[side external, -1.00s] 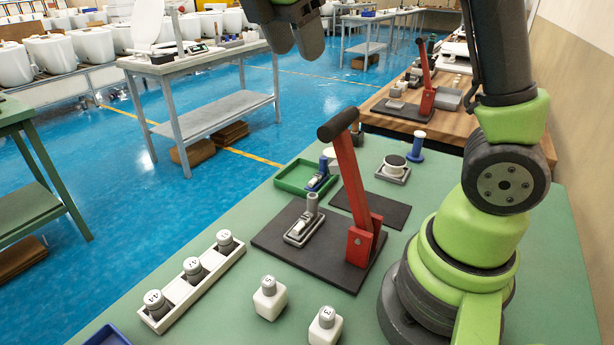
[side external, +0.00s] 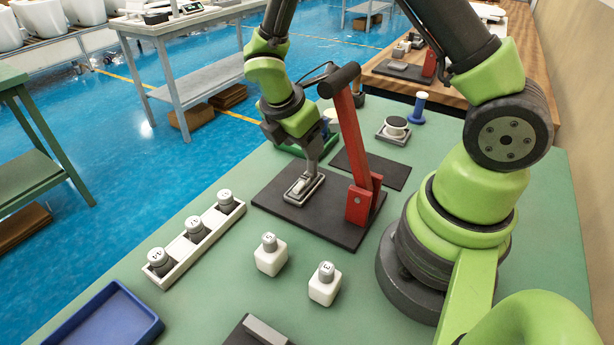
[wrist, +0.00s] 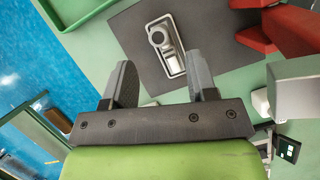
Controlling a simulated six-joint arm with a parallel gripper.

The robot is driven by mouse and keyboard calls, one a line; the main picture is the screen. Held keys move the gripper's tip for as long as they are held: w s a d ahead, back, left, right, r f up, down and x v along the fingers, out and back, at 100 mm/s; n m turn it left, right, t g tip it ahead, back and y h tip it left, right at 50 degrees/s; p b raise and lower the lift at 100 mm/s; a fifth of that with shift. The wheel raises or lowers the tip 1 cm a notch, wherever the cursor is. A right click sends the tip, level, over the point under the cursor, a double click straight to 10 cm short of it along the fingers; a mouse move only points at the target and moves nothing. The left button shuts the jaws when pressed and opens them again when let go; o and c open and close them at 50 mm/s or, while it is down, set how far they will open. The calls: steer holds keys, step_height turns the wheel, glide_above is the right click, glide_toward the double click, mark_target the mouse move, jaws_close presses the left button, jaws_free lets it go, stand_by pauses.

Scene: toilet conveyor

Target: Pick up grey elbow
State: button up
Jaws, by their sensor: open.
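The grey elbow (wrist: 158,37) lies in a light grey rimmed holder (wrist: 172,64) on a black base plate (wrist: 215,35). In the side external view the holder (side external: 304,189) shows, and my gripper hides much of the elbow. My gripper (side external: 312,160) is above the holder, pointing down. In the wrist view my gripper (wrist: 163,82) is open, with its two fingers apart and nothing held between them. The elbow appears beyond the fingertips, between their lines. I cannot tell the exact height gap.
A red lever press (side external: 357,140) with a black handle stands close right of my gripper. A green tray (side external: 282,147) is behind it. A white rack (side external: 197,238) with grey-capped pieces and two white bottles (side external: 270,258) (side external: 324,289) are in front. A blue tray (side external: 110,318) is front left.

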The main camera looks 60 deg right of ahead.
mark_target(315, 163)
steer(key=x, duration=0.8)
steer(key=shift+d+r, duration=0.2)
steer(key=shift+d, duration=0.1)
jaws_close()
